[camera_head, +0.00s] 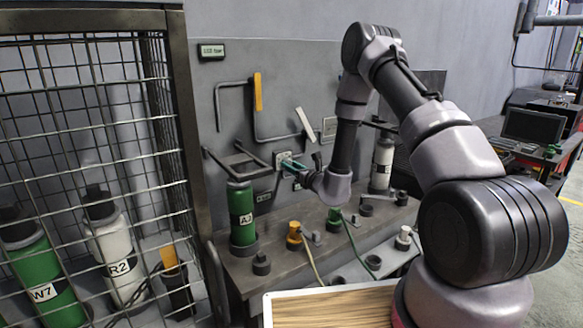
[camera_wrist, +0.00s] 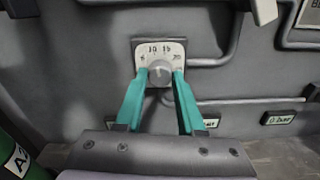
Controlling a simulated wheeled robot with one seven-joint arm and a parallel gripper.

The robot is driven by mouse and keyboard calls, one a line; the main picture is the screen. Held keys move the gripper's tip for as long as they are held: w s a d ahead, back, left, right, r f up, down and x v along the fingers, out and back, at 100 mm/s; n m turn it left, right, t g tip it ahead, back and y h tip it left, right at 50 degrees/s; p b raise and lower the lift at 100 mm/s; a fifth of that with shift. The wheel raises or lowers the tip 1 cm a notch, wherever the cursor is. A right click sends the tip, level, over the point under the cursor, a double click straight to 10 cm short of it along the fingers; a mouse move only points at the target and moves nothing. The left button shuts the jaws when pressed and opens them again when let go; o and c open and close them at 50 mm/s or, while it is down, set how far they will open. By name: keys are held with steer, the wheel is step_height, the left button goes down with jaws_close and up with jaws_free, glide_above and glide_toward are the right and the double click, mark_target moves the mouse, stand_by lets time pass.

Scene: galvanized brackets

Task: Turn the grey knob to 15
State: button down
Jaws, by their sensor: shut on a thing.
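The grey knob (camera_wrist: 160,72) sits in the middle of a white dial plate (camera_wrist: 172,46) on the grey wall panel. The plate carries numbers in an arc, with 10 and 15 at the top and 20 at the right. My gripper (camera_wrist: 160,76) has its two teal fingers on either side of the knob, shut on it. The knob's pointer is too small to read surely; a faint light mark shows near its top. In the head view the plate (camera_head: 282,157) is partly covered by my gripper (camera_head: 291,165), and the knob is hidden.
A green bottle (camera_head: 242,214) stands left of my gripper on the workbench (camera_head: 236,268). A white bottle (camera_head: 382,162) stands to the right. Pipes (camera_head: 258,122) and a yellow-handled lever (camera_head: 258,92) are on the wall. A wire cage (camera_head: 178,120) fills the left.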

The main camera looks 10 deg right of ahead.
steer(key=m, duration=0.6)
stand_by(0.3)
steer(key=shift+m, duration=0.3)
steer(key=c, duration=0.5)
jaws_free()
steer(key=shift+s, duration=0.15)
steer(key=v, duration=1)
steer(key=shift+s+d, duration=0.15)
steer(key=shift+s, duration=0.15)
steer(key=shift+r, duration=0.1)
